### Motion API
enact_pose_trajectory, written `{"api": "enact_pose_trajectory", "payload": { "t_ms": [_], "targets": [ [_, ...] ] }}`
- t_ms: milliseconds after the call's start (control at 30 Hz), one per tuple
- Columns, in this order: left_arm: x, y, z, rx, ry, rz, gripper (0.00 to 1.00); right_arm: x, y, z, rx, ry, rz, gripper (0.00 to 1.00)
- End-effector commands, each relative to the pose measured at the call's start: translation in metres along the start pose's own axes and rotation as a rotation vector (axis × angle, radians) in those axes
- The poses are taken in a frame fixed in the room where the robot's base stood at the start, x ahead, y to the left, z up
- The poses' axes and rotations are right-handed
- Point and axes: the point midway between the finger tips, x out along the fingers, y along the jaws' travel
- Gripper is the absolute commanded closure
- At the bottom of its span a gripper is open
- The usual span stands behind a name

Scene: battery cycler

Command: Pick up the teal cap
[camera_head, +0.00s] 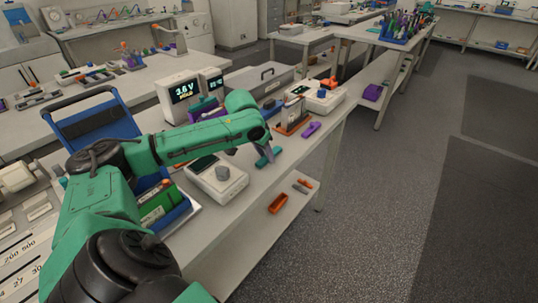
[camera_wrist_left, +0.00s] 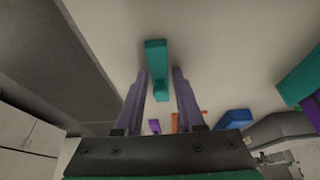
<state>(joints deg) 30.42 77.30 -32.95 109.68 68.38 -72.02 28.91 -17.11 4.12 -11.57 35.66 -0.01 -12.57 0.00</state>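The teal cap (camera_head: 264,162) lies on the white bench near its front edge, partly hidden by my gripper in the head view. In the left wrist view the teal cap (camera_wrist_left: 156,58) is a block with a narrower end, lined up between the two fingertips. My left gripper (camera_head: 269,153) points down at it. In the left wrist view my left gripper (camera_wrist_left: 160,76) is open, with visible gaps between the cap and both fingers. I cannot tell how far the tips are above the bench. My right gripper is not in view.
A white device with a knob (camera_head: 216,178) stands left of the cap. A purple piece (camera_head: 312,129) and an orange-brown stand (camera_head: 292,118) are to the right. A display (camera_head: 185,92) stands behind. An orange bin (camera_head: 277,203) is on the lower shelf.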

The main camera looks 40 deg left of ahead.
Motion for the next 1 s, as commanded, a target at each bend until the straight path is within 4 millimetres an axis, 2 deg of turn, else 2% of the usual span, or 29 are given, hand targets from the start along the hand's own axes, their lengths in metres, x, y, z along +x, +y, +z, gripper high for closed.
{"api": "enact_pose_trajectory", "payload": {
  "t_ms": [33,67,100,400,567,667,733,900,1000],
  "targets": [
    [0.0,0.0,0.0,0.0,0.0,0.0,0.86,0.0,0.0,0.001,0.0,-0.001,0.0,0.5],
    [0.0,0.0,0.0,0.0,0.0,0.0,0.97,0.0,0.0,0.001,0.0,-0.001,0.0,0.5],
    [0.0,0.0,0.0,0.0,0.0,0.0,1.0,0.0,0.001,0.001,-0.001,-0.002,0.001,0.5],
    [-0.002,0.0,-0.001,0.0,0.001,0.0,1.0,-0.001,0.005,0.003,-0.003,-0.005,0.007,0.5],
    [-0.015,0.0,-0.007,-0.001,0.003,0.001,1.0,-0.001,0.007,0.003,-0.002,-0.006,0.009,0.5],
    [-0.035,0.0,-0.016,-0.001,0.006,0.001,1.0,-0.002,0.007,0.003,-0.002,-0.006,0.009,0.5],
    [-0.056,0.001,-0.025,-0.001,0.008,0.002,1.0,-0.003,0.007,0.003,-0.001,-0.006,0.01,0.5],
    [-0.119,0.001,-0.051,-0.001,0.011,0.006,1.0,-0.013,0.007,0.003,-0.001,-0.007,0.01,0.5],
    [-0.15,0.001,-0.064,-0.001,0.009,0.006,1.0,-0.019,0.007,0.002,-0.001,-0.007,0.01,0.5]
  ]
}}
